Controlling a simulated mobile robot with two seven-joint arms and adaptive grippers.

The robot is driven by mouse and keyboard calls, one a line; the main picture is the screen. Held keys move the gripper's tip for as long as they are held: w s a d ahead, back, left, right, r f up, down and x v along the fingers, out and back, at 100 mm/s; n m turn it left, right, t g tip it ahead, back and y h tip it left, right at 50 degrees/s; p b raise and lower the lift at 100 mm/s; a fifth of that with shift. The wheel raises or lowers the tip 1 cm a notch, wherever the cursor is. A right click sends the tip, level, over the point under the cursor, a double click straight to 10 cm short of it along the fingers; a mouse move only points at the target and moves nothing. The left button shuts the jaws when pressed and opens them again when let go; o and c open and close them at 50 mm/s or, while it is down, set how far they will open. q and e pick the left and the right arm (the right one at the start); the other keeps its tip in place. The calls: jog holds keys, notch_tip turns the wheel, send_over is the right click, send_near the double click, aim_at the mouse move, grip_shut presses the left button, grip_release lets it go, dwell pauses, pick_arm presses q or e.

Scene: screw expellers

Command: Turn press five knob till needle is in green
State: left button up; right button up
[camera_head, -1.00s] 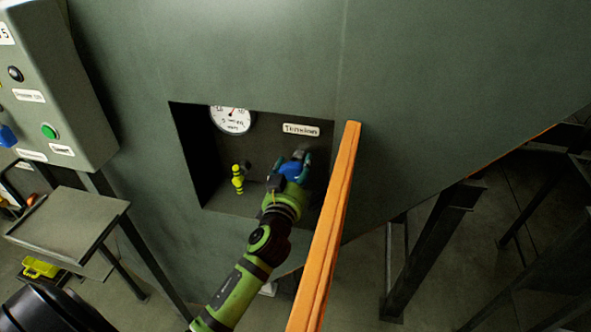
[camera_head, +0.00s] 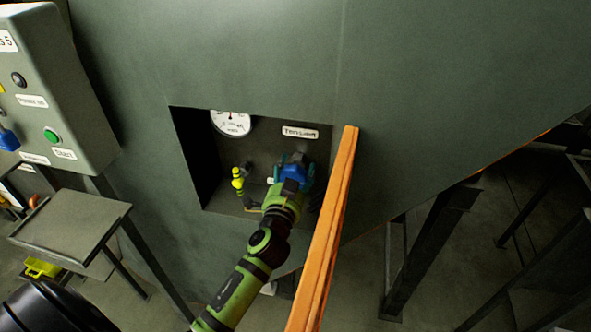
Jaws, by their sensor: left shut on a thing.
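The blue knob (camera_head: 294,171) sits in a square recess in the grey-green press wall, under a "Tension" label (camera_head: 300,132). My left gripper (camera_head: 293,175) reaches in from below, with its fingers around the knob and shut on it. The gripper partly hides the knob. The round white gauge (camera_head: 231,122) is at the recess's upper left, its top cut off by the recess edge. Its dark needle points up, but the green zone cannot be made out. My right gripper is not in view.
An orange rail (camera_head: 333,235) runs close along the right side of my arm. A yellow-green fitting (camera_head: 238,178) stands left of the knob inside the recess. A control box (camera_head: 52,95) with buttons and a small metal table (camera_head: 70,228) are at the left.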

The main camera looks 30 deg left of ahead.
pick_arm(q)
jog(key=shift+a+f+m, duration=0.15)
jog(key=shift+f+m, duration=0.15)
jog(key=shift+m, duration=0.8)
jog(key=o, duration=1.2)
jog(key=shift+c, duration=0.2)
jog(key=shift+a, duration=0.2)
jog(key=shift+d+r, duration=0.1)
jog(key=shift+r, duration=0.05)
jog(key=shift+s+d, duration=0.25)
jog(key=shift+s, duration=0.2)
jog(key=v, duration=1.1)
